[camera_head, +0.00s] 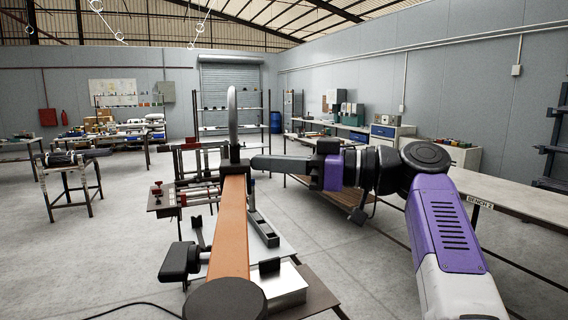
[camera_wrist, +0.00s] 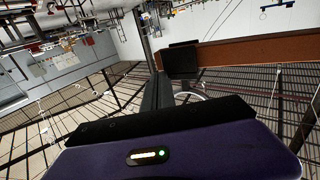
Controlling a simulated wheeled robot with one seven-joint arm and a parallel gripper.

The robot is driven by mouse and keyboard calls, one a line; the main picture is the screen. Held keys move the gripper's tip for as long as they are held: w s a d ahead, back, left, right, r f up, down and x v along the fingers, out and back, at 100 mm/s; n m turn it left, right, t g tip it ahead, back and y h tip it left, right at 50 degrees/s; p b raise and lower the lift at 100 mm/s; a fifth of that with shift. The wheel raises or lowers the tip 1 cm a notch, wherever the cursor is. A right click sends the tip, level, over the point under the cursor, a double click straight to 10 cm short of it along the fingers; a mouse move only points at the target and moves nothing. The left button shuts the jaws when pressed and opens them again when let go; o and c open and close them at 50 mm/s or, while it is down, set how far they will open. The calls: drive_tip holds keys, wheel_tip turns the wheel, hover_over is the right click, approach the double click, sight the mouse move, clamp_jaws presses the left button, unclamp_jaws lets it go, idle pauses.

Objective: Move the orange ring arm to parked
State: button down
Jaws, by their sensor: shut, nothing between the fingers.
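The orange ring arm (camera_head: 231,225) is a long orange bar running from a round dark cap near the bottom of the head view to a black block (camera_head: 234,168). A grey upright ring (camera_head: 232,112) stands on that block. In the wrist view the orange bar (camera_wrist: 255,49) crosses the upper right, with the black block (camera_wrist: 182,60) at its end. My gripper (camera_head: 256,162) is shut and empty, its fingers pointing left at the block's side. It also shows in the wrist view (camera_wrist: 156,78). I cannot tell whether the fingertips touch the block. No parked mark is visible.
A bench (camera_head: 320,292) with rods, clamps and a metal box (camera_head: 280,287) lies beneath and beside the bar. A long bench (camera_head: 520,209) runs along the right. A small stand (camera_head: 66,172) is at left. Open floor (camera_head: 100,255) lies left of the bar.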

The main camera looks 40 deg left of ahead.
sight(223, 165)
drive_tip(key=shift+s+a+g, duration=0.3)
drive_tip(key=shift+s+a, duration=1.1)
drive_tip(key=s+a, duration=0.1)
drive_tip(key=s+a+b, duration=0.1)
drive_tip(key=s, duration=0.1)
drive_tip(key=shift+a+f, duration=0.15)
drive_tip(key=shift+a, duration=0.1)
drive_tip(key=shift+s+a, duration=0.4)
drive_tip(key=shift+s, duration=0.25)
